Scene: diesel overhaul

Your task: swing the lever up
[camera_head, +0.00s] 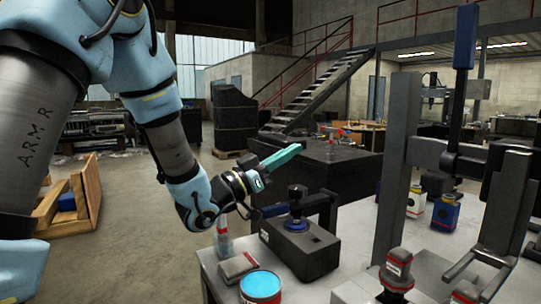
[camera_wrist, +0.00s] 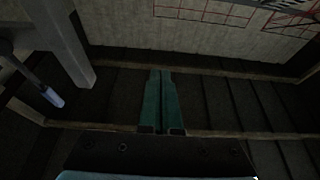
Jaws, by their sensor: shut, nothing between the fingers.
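The other is a tall lever with a blue handle (camera_head: 466,36), standing upright on a grey press frame (camera_head: 398,150).
A grey workbench (camera_head: 352,262) carries the fixture, a blue-topped can (camera_head: 261,287), a clear bottle (camera_head: 223,240) and red-and-grey parts (camera_head: 397,270). Blue and white containers (camera_head: 446,210) stand behind the frame. A black table (camera_head: 335,170) is beyond the gripper.

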